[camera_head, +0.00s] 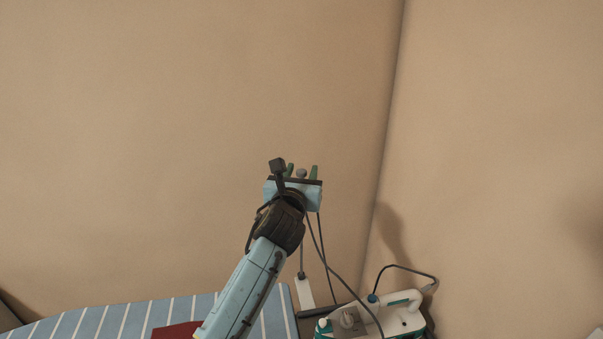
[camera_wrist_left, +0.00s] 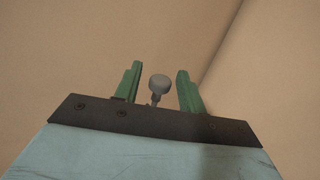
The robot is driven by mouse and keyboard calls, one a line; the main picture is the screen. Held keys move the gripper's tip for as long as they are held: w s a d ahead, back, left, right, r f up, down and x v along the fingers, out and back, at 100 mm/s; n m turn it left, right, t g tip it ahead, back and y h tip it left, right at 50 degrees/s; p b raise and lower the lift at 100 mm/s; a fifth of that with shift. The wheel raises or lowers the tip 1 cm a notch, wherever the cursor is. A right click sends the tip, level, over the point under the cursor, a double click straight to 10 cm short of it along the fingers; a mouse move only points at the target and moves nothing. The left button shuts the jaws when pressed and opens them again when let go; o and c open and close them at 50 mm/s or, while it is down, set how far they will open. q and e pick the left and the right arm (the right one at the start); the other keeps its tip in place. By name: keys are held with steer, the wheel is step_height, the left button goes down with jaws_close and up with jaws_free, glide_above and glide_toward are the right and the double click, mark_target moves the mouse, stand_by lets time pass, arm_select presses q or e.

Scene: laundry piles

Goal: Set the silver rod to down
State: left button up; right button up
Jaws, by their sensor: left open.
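A grey rounded knob on a short stem, which looks like the top of the silver rod, stands between my left gripper's fingers in the left wrist view (camera_wrist_left: 158,86). The knob also shows in the head view (camera_head: 301,173). A thin upright line below my gripper may be the same rod (camera_head: 301,256); my gripper hides the part between. My left gripper (camera_head: 302,170) is open, with its green fingers on either side of the knob. In the left wrist view, gaps show between the knob and both fingers (camera_wrist_left: 159,84). My right gripper is not in view.
A blue-and-white striped surface (camera_head: 110,320) lies at the lower left with a red item (camera_head: 172,332) on it. A white-and-teal appliance (camera_head: 402,314) with dark cords sits at the lower right. A small white block (camera_head: 304,293) stands between them. Beige walls meet behind.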

arm_select(q)
steer(key=shift+w, duration=0.15)
jaws_close()
stand_by(0.4)
steer(key=shift+a, duration=0.5)
steer(key=s+a+f+n+t+b, duration=0.1)
steer(key=s+a+f+n+b, duration=0.1)
steer(key=a, duration=0.7)
steer(key=s+a+f+n+t+b, duration=0.1)
steer(key=s+a+f+n+b, duration=0.1)
steer(key=a, duration=0.8)
step_height(320, 180, down, 2)
steer(key=n+b, duration=0.1)
steer(key=n, duration=0.2)
steer(key=shift+f+t+y+b, duration=0.25)
steer(key=shift+t+y+b, duration=0.05)
steer(key=shift+t+y, duration=0.1)
